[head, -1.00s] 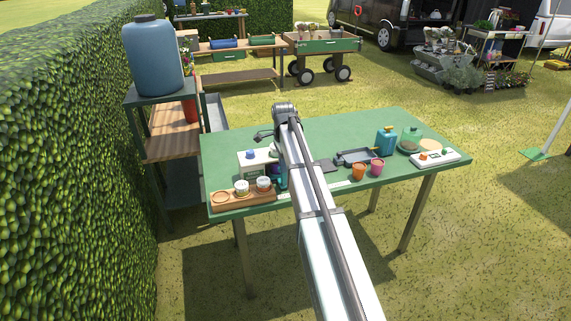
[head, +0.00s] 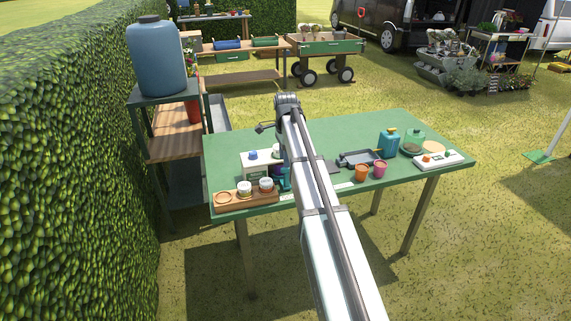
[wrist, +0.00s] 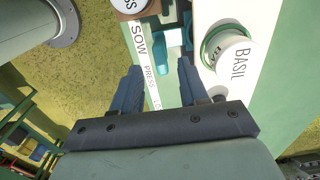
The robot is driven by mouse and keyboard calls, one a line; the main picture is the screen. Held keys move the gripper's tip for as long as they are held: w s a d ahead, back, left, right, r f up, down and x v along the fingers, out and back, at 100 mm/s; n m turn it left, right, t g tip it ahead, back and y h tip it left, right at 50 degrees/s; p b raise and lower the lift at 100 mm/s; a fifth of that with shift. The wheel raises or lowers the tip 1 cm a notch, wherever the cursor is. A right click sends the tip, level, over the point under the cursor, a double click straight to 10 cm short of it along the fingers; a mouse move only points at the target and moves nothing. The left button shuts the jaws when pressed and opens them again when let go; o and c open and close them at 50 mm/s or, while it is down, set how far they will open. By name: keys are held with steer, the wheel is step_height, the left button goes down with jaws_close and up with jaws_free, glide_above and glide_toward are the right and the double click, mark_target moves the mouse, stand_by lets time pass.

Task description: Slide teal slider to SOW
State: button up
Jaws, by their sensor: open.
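Teal parts that look like the teal slider (wrist: 187,46) are just beyond the right fingertip, beside the strip near SOW. Whether the finger touches them I cannot tell. The lower part of this teal piece is partly hidden by the right finger. In the head view, my arm hides most of this device and the gripper.
A white-lidded BASIL jar (wrist: 231,52) stands close right of the fingers; another labelled lid (wrist: 130,4) is at the top edge.

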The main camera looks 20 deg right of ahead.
step_height(320, 180, up, 10)
stand_by(0.4)
steer(key=shift+a, duration=0.1)
